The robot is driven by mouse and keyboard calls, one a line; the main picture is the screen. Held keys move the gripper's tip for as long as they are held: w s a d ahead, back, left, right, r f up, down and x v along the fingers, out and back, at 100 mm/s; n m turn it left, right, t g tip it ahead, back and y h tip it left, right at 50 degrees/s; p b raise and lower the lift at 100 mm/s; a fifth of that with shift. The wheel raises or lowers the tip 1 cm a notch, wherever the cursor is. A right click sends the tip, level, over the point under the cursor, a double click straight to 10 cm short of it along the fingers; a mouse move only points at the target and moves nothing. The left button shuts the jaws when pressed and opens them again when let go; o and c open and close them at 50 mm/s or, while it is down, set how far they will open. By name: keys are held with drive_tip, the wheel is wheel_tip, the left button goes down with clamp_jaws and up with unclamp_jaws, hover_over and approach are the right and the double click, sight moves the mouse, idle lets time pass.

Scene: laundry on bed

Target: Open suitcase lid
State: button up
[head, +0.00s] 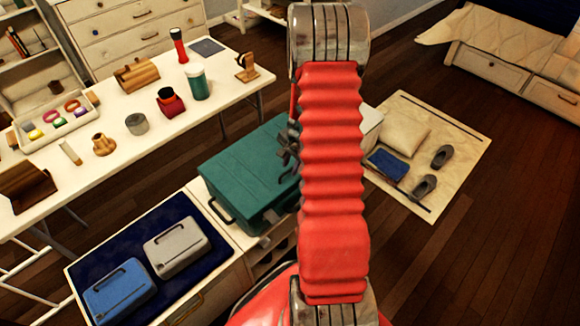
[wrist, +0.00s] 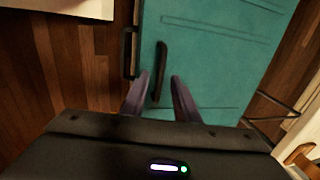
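The teal suitcase (head: 240,178) lies flat on a pale cabinet, and its lid looks shut. A dark handle shows at its near left edge in the head view. In the wrist view the teal top (wrist: 215,45) fills the middle, with one dark bar handle (wrist: 161,62) on it and another dark handle (wrist: 130,50) at its left edge. My gripper (wrist: 160,76) is open, its two fingers apart on either side of the bar handle's lower part. I cannot tell whether they touch it. In the head view my red arm hides the suitcase's right part and most of my gripper (head: 287,150).
A long white table (head: 125,180) with jars and small items stands behind. A mat (head: 455,150) with a pillow and shoes lies on the floor at right.

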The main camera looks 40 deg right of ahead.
drive_tip(key=shift+f, duration=0.3)
clamp_jaws()
idle(0.3)
